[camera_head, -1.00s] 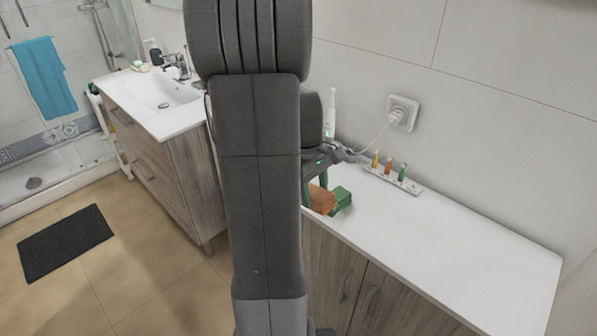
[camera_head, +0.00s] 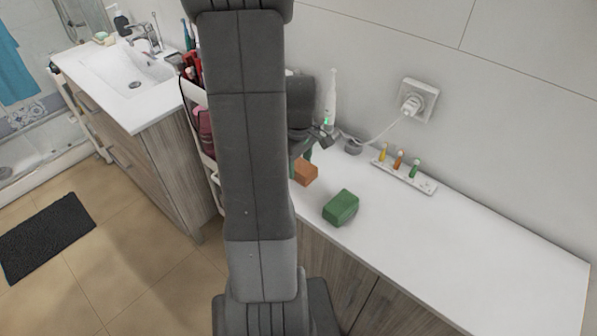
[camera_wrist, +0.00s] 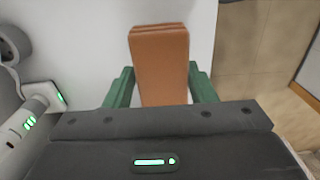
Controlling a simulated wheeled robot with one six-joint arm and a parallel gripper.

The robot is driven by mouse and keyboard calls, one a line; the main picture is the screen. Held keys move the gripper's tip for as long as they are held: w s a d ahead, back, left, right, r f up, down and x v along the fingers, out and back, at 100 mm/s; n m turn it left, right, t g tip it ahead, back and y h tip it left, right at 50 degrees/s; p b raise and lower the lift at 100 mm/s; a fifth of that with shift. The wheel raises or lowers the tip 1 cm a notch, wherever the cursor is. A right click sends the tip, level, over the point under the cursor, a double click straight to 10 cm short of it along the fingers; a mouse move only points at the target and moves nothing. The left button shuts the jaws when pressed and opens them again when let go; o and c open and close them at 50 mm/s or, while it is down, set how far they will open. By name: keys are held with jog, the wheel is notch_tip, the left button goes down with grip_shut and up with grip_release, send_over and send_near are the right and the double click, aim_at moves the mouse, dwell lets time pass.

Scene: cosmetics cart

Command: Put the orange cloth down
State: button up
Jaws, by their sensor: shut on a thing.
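The orange cloth (camera_wrist: 160,62) is a folded block between the two green fingers of my gripper (camera_wrist: 161,88) in the wrist view. My gripper is shut on it. In the head view the orange cloth (camera_head: 306,172) shows just right of my arm, at the left end of the white countertop (camera_head: 450,235). Most of my gripper is hidden behind my arm there. I cannot tell whether the cloth touches the counter. A green folded cloth (camera_head: 341,207) lies on the counter to the right of the orange one, apart from it.
An electric toothbrush (camera_head: 331,98) on its charger stands behind my gripper, with a cord to the wall socket (camera_head: 412,104). A white holder (camera_head: 404,178) with small coloured brush heads lies near the wall. A cart (camera_head: 203,125) with cosmetics stands left. The counter's right side is clear.

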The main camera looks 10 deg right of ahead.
aim_at(299, 163)
notch_tip(299, 163, down, 4)
jog(key=shift+f, duration=0.1)
jog(key=o, duration=0.9)
notch_tip(299, 163, up, 12)
jog(key=shift+r, duration=0.1)
dwell(0.4)
notch_tip(299, 163, down, 12)
jog(key=shift+f, duration=0.1)
jog(key=shift+r, duration=2.1)
